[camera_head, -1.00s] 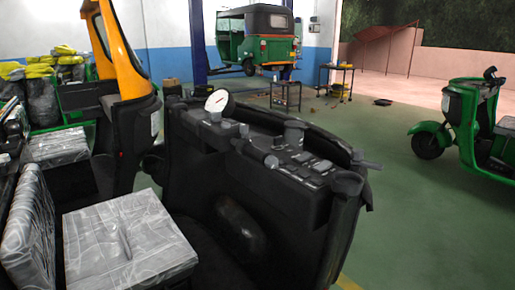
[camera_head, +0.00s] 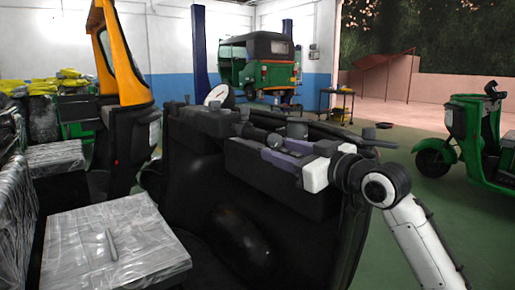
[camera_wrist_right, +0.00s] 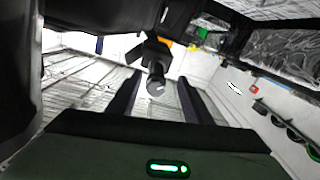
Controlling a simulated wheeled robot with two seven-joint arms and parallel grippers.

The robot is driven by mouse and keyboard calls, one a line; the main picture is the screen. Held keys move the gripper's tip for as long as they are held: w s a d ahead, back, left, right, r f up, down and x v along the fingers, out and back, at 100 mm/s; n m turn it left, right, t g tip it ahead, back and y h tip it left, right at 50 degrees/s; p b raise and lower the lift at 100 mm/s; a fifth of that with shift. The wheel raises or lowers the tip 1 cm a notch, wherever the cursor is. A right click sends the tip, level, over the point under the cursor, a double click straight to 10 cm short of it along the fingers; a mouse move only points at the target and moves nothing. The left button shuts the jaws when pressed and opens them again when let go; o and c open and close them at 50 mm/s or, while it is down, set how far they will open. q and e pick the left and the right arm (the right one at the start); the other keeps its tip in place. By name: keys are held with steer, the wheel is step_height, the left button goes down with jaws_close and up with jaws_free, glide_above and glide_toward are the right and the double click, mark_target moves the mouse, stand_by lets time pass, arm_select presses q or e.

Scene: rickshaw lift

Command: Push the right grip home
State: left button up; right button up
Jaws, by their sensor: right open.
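The right grip (camera_head: 259,135) is a dark cylinder on the handlebar beside the rickshaw's black dashboard (camera_head: 222,130). In the right wrist view the grip's rounded, paler end (camera_wrist_right: 156,86) faces my camera. My right gripper (camera_head: 273,146) reaches in from the right over the dashboard. In the right wrist view my right gripper (camera_wrist_right: 160,78) is open, with one dark finger on each side of the grip's end. I cannot tell whether either finger touches it. How far the grip sits on the bar is hidden. My left gripper is not in view.
A plastic-wrapped seat (camera_head: 110,245) fills the lower left. A yellow-framed rickshaw (camera_head: 125,70) stands behind it. A green scooter-like vehicle (camera_head: 470,140) is at the right, with open floor (camera_head: 405,150) before it.

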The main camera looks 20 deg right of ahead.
mark_target(258, 134)
steer(key=shift+r, duration=0.95)
steer(key=x, duration=1)
